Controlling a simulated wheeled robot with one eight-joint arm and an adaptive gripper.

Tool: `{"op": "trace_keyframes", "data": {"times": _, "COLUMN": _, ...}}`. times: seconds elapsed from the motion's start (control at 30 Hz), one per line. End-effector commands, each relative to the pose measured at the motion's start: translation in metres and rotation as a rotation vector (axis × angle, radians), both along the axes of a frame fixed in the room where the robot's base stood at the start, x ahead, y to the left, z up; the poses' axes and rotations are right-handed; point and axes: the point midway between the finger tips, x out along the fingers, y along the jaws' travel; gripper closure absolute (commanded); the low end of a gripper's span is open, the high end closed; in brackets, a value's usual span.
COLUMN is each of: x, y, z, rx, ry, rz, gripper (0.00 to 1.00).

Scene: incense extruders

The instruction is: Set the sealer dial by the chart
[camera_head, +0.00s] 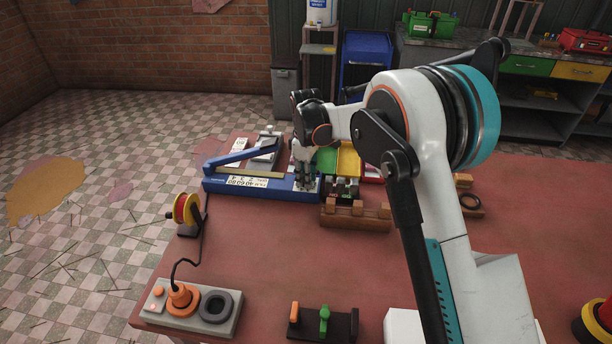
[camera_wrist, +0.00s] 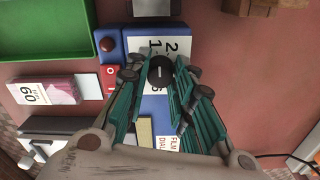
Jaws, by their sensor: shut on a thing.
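The blue heat sealer (camera_head: 213,185) lies at the far left of the red table, its long blue arm raised at an angle. The film/dial chart (camera_head: 246,182) is on the sealer's front.
A green tray (camera_wrist: 45,30) and a yellow tray (camera_head: 348,160) stand behind and right of the sealer. A wooden rack (camera_head: 356,215) is close at the right. A yellow-red spool (camera_head: 186,208) and a grey control box (camera_head: 195,310) are nearer. The middle tabletop is clear.

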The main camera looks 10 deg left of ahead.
Motion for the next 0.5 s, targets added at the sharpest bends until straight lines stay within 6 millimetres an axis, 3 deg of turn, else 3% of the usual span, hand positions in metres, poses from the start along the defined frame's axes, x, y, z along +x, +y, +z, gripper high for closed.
{"op": "trace_keyframes", "data": {"times": 0.5, "x": 0.0005, "y": 0.0001, "z": 0.0007, "rx": 0.001, "ry": -0.001, "rz": -0.474, "gripper": 1.00}}
